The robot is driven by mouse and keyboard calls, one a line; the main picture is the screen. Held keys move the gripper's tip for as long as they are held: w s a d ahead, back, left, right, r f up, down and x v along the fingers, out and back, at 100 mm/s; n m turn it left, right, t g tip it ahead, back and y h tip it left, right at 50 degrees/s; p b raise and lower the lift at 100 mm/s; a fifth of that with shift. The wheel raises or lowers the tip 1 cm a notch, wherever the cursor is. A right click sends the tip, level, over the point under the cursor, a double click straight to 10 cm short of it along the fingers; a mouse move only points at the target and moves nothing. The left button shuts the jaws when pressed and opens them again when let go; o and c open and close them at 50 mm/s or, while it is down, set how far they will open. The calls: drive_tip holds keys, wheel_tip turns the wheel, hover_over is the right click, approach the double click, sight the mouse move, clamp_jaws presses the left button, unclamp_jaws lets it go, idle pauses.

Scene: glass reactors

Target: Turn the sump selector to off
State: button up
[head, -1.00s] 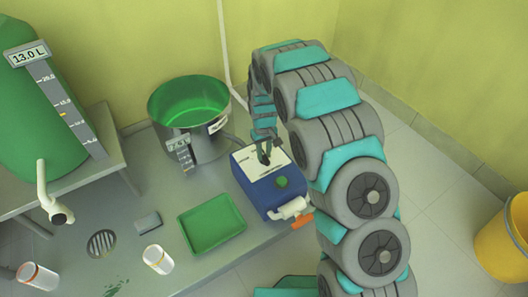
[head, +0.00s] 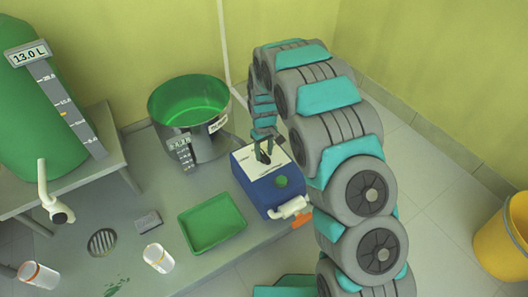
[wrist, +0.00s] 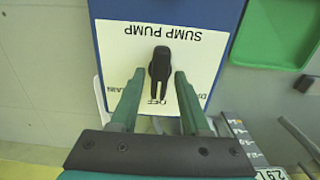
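The blue sump pump box (head: 262,198) has a white label plate on top, and it also shows in the wrist view (wrist: 225,12). The black sump selector (wrist: 160,64) sits on that plate, its narrow end lying over the OFF marking. A DRAIN marking is to one side, and another marking is partly hidden by a finger. My gripper (wrist: 159,73) is open, one finger on each side of the selector, with visible gaps. In the head view my gripper (head: 264,148) points down over the box, and the selector is small and dark between the fingertips.
A grey vessel with a green inside (head: 202,150) stands behind the box. A green tray (head: 212,229) lies to its left. A white outlet (head: 290,208) is at the box's front. A white cup (head: 158,258) and a drain grate (head: 102,242) are farther left.

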sight(264, 154)
drive_tip(key=shift+o, duration=0.6)
wheel_tip(264, 154, up, 7)
drive_tip(key=shift+r, duration=0.4)
